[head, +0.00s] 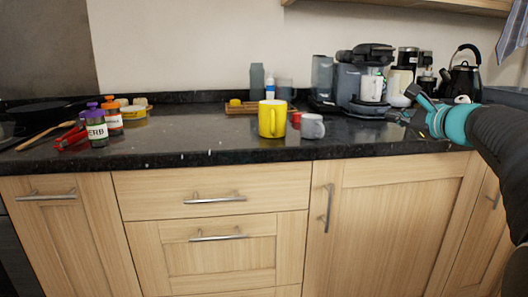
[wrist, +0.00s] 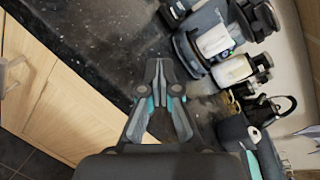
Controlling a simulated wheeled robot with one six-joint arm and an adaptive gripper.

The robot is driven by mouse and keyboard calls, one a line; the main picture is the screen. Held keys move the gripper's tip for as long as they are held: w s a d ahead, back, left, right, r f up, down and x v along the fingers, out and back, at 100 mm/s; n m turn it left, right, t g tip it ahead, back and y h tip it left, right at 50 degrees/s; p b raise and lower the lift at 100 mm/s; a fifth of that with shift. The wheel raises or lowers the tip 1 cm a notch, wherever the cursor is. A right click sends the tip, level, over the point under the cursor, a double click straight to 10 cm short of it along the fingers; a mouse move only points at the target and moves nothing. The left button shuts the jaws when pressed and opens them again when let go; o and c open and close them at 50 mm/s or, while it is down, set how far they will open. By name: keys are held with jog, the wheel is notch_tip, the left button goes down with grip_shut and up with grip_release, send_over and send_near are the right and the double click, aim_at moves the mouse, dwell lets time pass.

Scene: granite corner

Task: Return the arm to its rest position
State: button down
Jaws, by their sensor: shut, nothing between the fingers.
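My gripper (head: 408,108) is at the right of the head view, in front of the appliances and over the right part of the dark counter. My arm reaches in from the right edge. In the wrist view my gripper (wrist: 158,70) has its fingers together with nothing between them. The counter (wrist: 110,45) lies beneath and beyond the fingertips.
A coffee machine (head: 365,75), a black kettle (head: 462,80) and other appliances stand at the back right. A yellow mug (head: 272,119) and a grey mug (head: 312,126) stand mid-counter. Spice jars (head: 96,127) are at left. The counter before the machine is partly clear.

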jog(key=s+a+f+n+g, duration=0.7)
jog(key=s+a+f+n, duration=0.5)
jog(key=s+a+f, duration=0.4)
jog(key=s+f+n+g+h, duration=0.1)
jog(key=s+f+n+h, duration=0.1)
jog(key=s+f+n, duration=0.3)
jog(key=s+f+n+g+h, duration=0.2)
jog(key=s+f+n, duration=0.3)
jog(key=s, duration=0.7)
notch_tip(320, 180, down, 3)
jog(key=shift+s+r+h, duration=0.2)
jog(key=shift+s+h, duration=0.15)
jog(key=shift+h, duration=0.15)
